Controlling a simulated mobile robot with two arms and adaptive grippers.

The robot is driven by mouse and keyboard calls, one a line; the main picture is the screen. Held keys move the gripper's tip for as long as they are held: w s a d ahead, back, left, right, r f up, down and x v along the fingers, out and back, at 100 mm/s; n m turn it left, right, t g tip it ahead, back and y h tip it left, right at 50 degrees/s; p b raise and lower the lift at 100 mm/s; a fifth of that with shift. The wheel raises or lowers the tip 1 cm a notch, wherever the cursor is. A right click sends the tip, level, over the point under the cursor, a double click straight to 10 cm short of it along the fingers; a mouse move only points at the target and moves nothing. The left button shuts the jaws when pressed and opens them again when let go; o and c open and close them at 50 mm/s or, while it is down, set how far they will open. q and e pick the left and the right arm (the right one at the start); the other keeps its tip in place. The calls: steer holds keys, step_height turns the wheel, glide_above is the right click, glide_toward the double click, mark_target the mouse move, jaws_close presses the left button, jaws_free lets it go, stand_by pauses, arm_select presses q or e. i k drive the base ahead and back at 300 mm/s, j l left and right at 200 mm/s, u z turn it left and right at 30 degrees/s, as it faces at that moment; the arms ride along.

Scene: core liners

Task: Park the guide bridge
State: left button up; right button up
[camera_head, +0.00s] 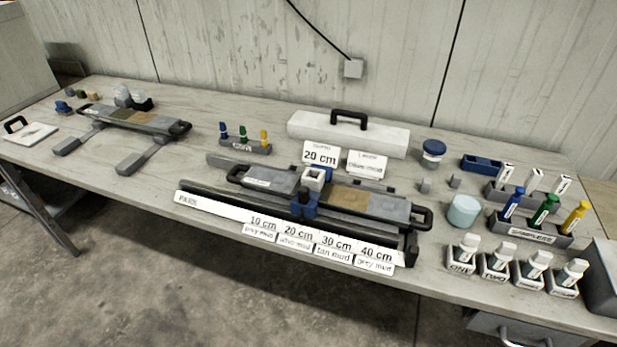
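The guide bridge (303,207) is a blue and dark block on the black rail, with a pale square-topped guide (314,178) over the core liner. It stands near the middle of the liner tray (407,208), about above the 20 cm and 30 cm labels. The PARK label (192,199) is on the white strip at the rail's left end, well left of the bridge. The dark rail (232,203) runs between them and looks clear. Neither of my grippers is in view.
A card reading 20 cm (320,154) stands behind the liner. A white case (348,133) with a black handle is at the back. A sampler rack (530,233) and several labelled bottles (499,262) are at right. A second liner tray (133,118) lies at left.

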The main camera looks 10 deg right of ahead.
mark_target(303, 203)
steer(key=i+l, duration=0.25)
steer(key=i, duration=0.15)
steer(key=i+l+u, duration=0.1)
steer(key=i+l, duration=0.15)
steer(key=i, duration=0.2)
